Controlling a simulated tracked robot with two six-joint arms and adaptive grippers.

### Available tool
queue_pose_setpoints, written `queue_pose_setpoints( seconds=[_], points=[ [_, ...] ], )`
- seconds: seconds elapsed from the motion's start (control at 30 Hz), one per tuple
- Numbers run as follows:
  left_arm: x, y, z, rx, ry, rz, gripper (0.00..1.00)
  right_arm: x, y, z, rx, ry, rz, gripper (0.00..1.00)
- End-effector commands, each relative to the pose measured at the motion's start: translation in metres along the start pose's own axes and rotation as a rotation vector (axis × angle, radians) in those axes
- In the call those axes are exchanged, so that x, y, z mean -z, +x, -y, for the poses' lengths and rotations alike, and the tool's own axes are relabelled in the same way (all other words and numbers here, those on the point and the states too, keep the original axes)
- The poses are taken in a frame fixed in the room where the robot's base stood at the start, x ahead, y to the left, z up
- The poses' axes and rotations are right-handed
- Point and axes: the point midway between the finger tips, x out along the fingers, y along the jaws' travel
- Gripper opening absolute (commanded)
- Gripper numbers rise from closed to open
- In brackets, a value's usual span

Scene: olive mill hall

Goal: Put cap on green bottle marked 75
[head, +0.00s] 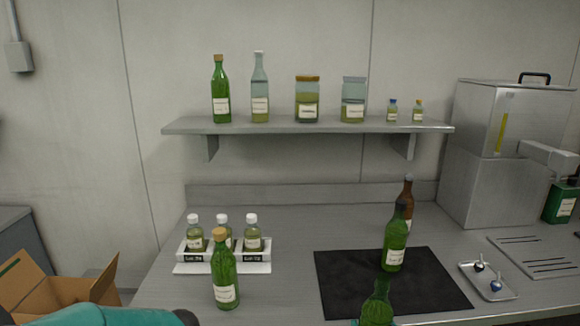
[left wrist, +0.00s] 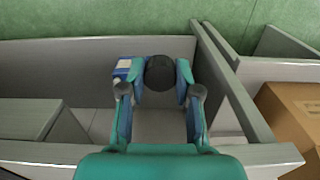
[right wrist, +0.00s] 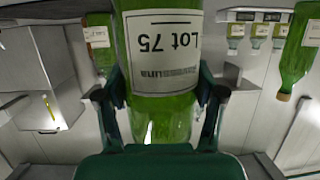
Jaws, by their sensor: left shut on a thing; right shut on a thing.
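The green bottle marked Lot 75 (right wrist: 165,50) fills the middle of the right wrist view, its label upside down there. My right gripper (right wrist: 162,95) is shut on it, with one finger at each side. In the head view a green bottle (head: 378,308) at the bottom edge, beside a bit of teal, appears to be this one; its lower part is cut off. My left gripper (left wrist: 160,78) is shut on a round black cap (left wrist: 160,74), seen in the left wrist view. In the head view only part of my left arm shows at bottom left.
A black-capped green bottle (head: 396,245) stands on the black mat (head: 345,285), a brown bottle (head: 408,190) behind it. A corked green bottle (head: 224,275) stands before a white rack (head: 183,256) of small bottles. A metal tray (head: 470,275) holds two small round items. A shelf (head: 280,125) holds bottles and jars.

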Motion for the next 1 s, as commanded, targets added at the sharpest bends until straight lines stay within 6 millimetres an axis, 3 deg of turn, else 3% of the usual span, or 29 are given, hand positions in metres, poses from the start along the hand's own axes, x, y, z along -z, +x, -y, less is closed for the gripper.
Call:
queue_pose_setpoints(
  seconds=[0.03,0.2,0.4,0.6,1.0],
  points=[
    [0.000,0.000,0.000,0.000,0.000,0.000,0.20,-0.017,0.006,-0.004,-0.013,0.003,0.003,0.00],
    [0.000,0.000,0.000,0.000,0.000,0.000,0.20,-0.059,0.019,-0.012,-0.047,0.014,-0.002,0.00],
    [0.000,0.000,0.000,0.000,0.000,0.000,0.20,-0.088,0.029,-0.018,-0.071,0.020,-0.007,0.00],
    [0.000,0.000,0.000,0.000,0.000,0.000,0.20,-0.097,0.032,-0.020,-0.080,0.022,-0.010,0.00],
    [0.000,0.000,0.000,0.000,0.000,0.000,0.20,-0.098,0.032,-0.020,-0.081,0.022,-0.010,0.00]
  ],
)
